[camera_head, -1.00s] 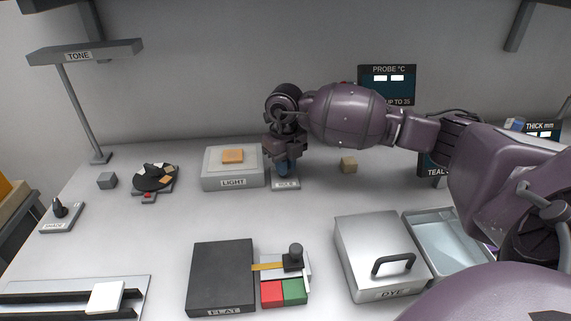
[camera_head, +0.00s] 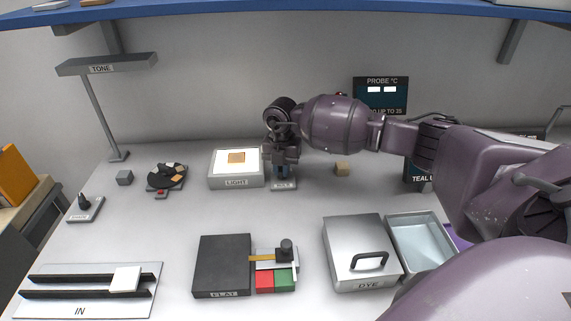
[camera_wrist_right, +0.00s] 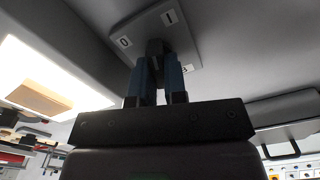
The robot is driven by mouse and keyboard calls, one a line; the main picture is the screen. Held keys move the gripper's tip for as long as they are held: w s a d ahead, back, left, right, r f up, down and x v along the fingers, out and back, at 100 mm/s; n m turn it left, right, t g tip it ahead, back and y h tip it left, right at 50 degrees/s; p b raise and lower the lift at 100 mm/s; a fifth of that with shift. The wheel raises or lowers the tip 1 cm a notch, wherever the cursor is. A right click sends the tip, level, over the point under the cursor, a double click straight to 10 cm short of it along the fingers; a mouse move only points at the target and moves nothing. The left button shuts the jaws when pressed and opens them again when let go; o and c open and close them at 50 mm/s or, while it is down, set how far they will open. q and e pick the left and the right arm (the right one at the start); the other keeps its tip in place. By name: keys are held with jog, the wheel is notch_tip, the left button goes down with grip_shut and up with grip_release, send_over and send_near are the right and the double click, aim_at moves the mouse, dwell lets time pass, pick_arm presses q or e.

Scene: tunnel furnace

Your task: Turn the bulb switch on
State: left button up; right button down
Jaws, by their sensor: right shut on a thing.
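The bulb switch (camera_head: 284,184) is a small grey plate with a label on its front, on the table just right of the light box. My right gripper (camera_head: 283,170) is over it, pointing down, and hides most of its lever. In the right wrist view, the blue fingers of the gripper (camera_wrist_right: 155,75) are shut on the dark switch lever (camera_wrist_right: 155,47). The switch plate (camera_wrist_right: 186,30) there shows marks 0 and I. The light box (camera_head: 236,182) has a brightly lit top with an orange tile (camera_head: 237,157) on it. My left gripper is out of view.
A small tan cube (camera_head: 342,168) stands right of the switch. The PROBE display (camera_head: 381,96) is behind my right arm. The black FLAT plate (camera_head: 222,266) and the DYE box (camera_head: 362,248) are nearer the front. Clear table lies between them and the switch.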

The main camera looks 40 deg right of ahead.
jog(key=shift+r+m+p, duration=0.1)
jog(key=shift+m+p, duration=0.55)
jog(key=shift+m, duration=0.45)
jog(key=shift+w, duration=0.1)
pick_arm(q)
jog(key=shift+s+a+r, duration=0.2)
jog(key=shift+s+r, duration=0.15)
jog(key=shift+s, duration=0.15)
pick_arm(e)
jog(key=shift+m, duration=0.3)
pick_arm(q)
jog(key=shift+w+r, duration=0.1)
pick_arm(e)
jog(key=c, duration=1.2)
grip_release()
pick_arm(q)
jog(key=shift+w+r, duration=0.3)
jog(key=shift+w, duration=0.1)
pick_arm(e)
jog(key=shift+o, duration=0.2)
